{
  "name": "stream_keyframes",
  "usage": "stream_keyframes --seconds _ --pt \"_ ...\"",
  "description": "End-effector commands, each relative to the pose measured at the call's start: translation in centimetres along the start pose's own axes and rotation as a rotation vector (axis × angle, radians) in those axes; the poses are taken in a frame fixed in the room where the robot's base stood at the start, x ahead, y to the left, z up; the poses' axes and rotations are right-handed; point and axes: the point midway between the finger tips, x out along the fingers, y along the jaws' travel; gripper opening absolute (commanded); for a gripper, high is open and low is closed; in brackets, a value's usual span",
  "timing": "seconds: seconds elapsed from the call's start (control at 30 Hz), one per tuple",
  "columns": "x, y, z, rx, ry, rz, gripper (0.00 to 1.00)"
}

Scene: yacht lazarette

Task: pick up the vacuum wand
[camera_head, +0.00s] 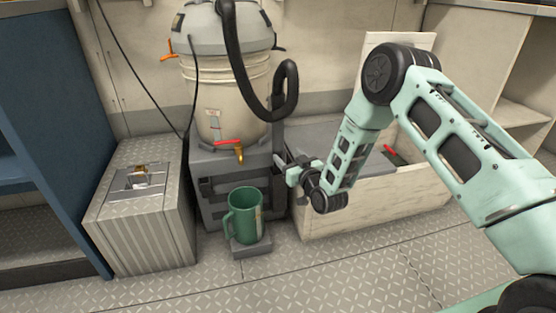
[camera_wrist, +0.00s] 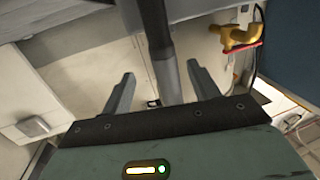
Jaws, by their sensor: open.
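The vacuum wand is a dark tube (camera_wrist: 160,45) that comes down from the top of the wrist view. In the head view it shows as a dark upright length (camera_head: 277,138) below the curled black hose (camera_head: 284,92), beside the vacuum drum. My gripper (camera_head: 284,170) is at its lower part. In the wrist view my gripper (camera_wrist: 160,74) is open, one finger on each side of the tube. I cannot tell whether either finger touches it. The wand's lower end is hidden behind my gripper.
The cream vacuum drum (camera_head: 225,95) with a brass tap (camera_head: 239,154) stands on a dark grey crate (camera_head: 215,205). A green jug (camera_head: 243,215) stands in front. A ribbed metal box (camera_head: 140,225) is left, and a pale bin (camera_head: 370,200) right. The front floor is clear.

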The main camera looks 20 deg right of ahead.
Motion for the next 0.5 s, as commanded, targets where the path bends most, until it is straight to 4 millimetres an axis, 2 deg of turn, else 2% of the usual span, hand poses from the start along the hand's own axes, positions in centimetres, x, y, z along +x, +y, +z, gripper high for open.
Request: stream_keyframes --seconds 0.1,0.27,0.5 --pt "1.2 0.0 0.2 0.000 0.001 0.000 0.60" --pt "2.1 -0.1 0.2 0.001 0.001 0.000 0.60" --pt "5.2 -0.6 0.3 0.000 0.002 -0.001 0.60"
